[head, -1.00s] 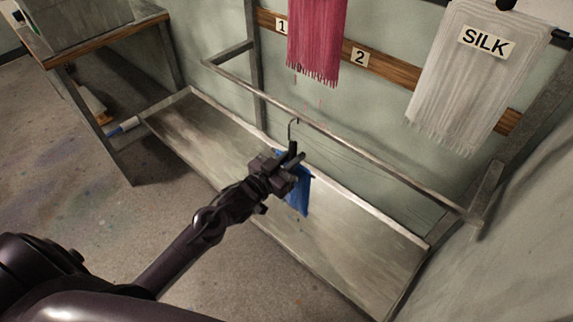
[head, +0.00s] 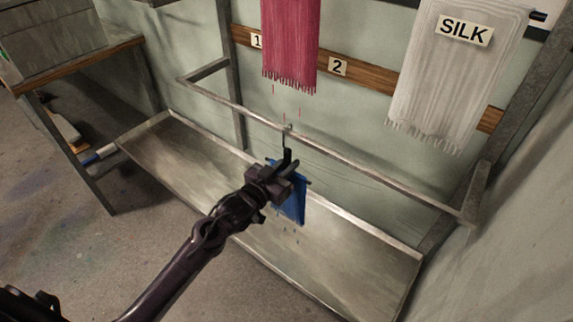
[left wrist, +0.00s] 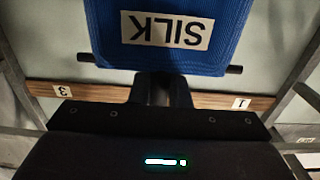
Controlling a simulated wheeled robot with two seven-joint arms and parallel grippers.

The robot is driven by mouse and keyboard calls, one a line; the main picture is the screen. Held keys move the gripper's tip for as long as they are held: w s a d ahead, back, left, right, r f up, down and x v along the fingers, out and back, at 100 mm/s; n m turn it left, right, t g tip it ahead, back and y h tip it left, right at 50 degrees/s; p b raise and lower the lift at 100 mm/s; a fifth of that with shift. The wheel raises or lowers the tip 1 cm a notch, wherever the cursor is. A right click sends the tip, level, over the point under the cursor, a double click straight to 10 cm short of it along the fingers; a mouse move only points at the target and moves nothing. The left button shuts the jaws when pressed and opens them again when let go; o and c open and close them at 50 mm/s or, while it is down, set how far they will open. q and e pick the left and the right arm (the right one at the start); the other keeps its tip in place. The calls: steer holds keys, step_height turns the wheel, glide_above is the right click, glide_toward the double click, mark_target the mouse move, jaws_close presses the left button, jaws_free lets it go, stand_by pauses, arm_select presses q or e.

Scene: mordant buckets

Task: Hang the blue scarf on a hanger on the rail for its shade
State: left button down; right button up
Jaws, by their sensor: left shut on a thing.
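My left gripper (head: 283,172) is shut on a dark hanger (head: 286,150) that carries the blue scarf (head: 292,204). The scarf hangs below and behind the gripper, partly hidden by it, with drops beneath. In the left wrist view, the blue scarf (left wrist: 170,32) bears an upside-down SILK label, and the hanger's bar ends (left wrist: 236,70) stick out on both sides. The hanger's hook overlaps the metal rail (head: 350,160) in the head view; I cannot tell whether it rests on it. Number plates 1 (head: 257,41) and 2 (head: 338,67) are on a wooden board behind. My right gripper is not in view.
A red scarf (head: 289,45) and a white SILK-labelled cloth (head: 440,75) hang at the back. A metal tray (head: 345,262) lies under the rail. The rail is bare on both sides of the hook.

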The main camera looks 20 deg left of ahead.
arm_select(q)
steer(key=shift+f, duration=0.15)
steer(key=c, duration=1.3)
jaws_free()
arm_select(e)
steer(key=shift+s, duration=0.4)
arm_select(q)
steer(key=shift+s, duration=0.15)
